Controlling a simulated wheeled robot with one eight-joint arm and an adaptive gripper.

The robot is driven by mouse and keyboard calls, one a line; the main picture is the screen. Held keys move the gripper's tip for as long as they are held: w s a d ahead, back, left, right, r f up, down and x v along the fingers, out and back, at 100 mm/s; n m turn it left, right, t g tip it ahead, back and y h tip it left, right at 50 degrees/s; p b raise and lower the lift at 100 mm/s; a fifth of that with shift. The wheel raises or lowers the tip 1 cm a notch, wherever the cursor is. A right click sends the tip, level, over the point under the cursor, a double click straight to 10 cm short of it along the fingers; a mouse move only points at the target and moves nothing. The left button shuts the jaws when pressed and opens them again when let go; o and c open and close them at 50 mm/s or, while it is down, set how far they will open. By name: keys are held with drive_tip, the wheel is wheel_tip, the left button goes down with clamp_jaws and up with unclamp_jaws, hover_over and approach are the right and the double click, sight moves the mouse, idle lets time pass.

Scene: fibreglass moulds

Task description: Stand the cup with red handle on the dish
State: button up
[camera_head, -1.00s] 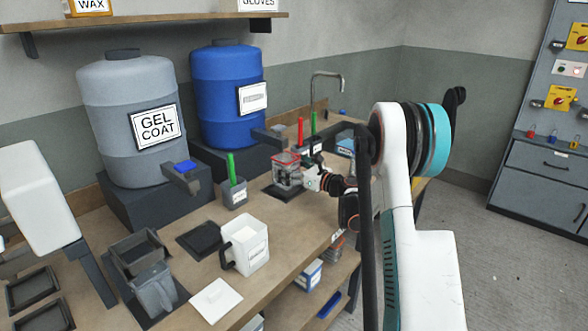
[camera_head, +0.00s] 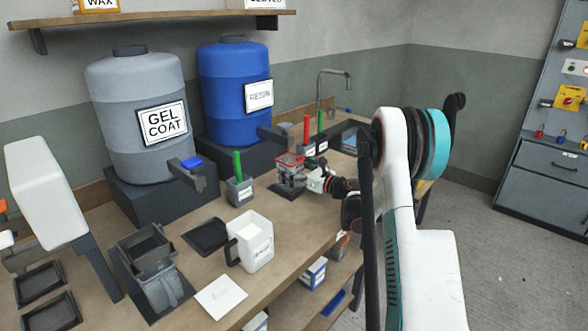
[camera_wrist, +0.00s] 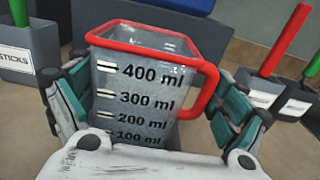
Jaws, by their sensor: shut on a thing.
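The cup with the red handle is a clear measuring cup (camera_wrist: 140,100) with a red rim and ml marks. It is upright between the two fingers of my gripper (camera_wrist: 155,110) in the wrist view, with the handle on the right. In the head view the cup (camera_head: 290,168) is small, and my gripper (camera_head: 304,174) holds it from the right. A dark flat square (camera_head: 287,191) shows under the cup; I cannot tell whether they touch. Another dark square piece (camera_head: 206,235) lies on the bench left of the white jug. I cannot tell which is the dish.
A white jug (camera_head: 257,245) and a white square plate (camera_head: 221,294) stand near the front edge. Grey bins (camera_head: 239,190) with green and red sticks flank the cup. A grey gel coat drum (camera_head: 138,110) and a blue resin drum (camera_head: 232,85) stand behind.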

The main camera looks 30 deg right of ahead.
drive_tip(key=shift+f, duration=0.25)
drive_tip(key=o, duration=0.8)
drive_tip(key=v, duration=1.2)
